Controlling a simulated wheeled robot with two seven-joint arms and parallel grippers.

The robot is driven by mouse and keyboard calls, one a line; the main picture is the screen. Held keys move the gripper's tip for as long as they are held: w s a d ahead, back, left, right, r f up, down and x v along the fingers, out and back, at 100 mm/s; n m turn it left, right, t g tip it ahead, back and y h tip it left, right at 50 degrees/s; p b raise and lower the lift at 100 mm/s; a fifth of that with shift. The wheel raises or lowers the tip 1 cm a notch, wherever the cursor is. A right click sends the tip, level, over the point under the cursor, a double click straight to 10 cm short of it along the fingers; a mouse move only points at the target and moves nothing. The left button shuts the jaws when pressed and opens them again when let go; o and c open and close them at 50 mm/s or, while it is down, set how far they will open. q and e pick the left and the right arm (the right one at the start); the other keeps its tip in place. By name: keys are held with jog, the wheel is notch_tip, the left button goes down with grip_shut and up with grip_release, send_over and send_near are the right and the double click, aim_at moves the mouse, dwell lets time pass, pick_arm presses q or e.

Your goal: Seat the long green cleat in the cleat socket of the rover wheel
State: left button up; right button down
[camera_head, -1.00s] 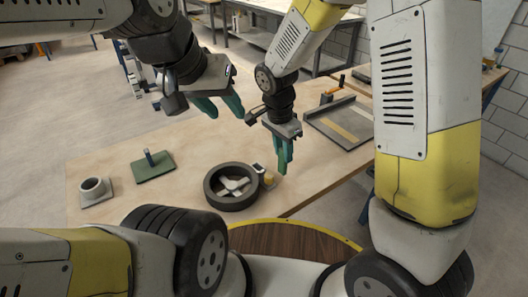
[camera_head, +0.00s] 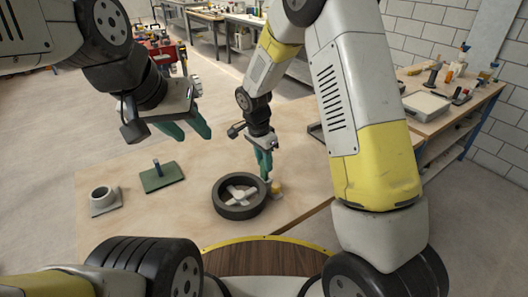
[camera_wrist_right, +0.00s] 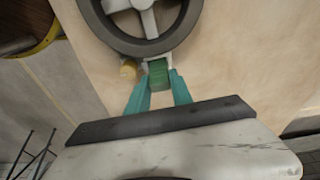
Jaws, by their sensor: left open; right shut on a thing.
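The rover wheel (camera_head: 239,212) is a dark grey ring with pale spokes, lying flat on the wooden table; its rim also shows in the right wrist view (camera_wrist_right: 128,44). A pale socket block (camera_wrist_right: 155,64) sits at the wheel's outer edge, in line with my right gripper. My right gripper (camera_head: 265,174) points down at the wheel's right edge. In the wrist view its teal fingers are shut on the green cleat (camera_wrist_right: 159,80), whose far end meets or overlaps the socket; I cannot tell how deep. My left gripper (camera_head: 192,134) is open and empty above the table, up and left of the wheel.
A yellow knob (camera_head: 277,187) stands close beside the wheel and my right fingers. A tray (camera_head: 315,131) is mostly hidden behind my right arm. The table's front left is clear.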

aim_at(261, 179)
jog(key=shift+f, duration=0.6)
jog(key=shift+f, duration=0.15)
jog(key=c, duration=1.1)
grip_release()
jog(key=shift+c, duration=0.2)
notch_tip(261, 179, up, 12)
jog(key=s+a, duration=0.1)
jog(key=s+d+r+n+t+y, duration=0.2)
jog(key=s+d+r+n+y, duration=0.15)
jog(key=s+d+r, duration=0.7)
jog(key=s+d+r+n+t, duration=0.1)
jog(key=s+d+r+n, duration=0.1)
jog(key=s, duration=0.3)
jog(key=s+d+r+n+t, duration=0.2)
jog(key=s+r+n, duration=0.1)
jog(key=s+n, duration=0.2)
jog(key=shift+s+d, duration=0.4)
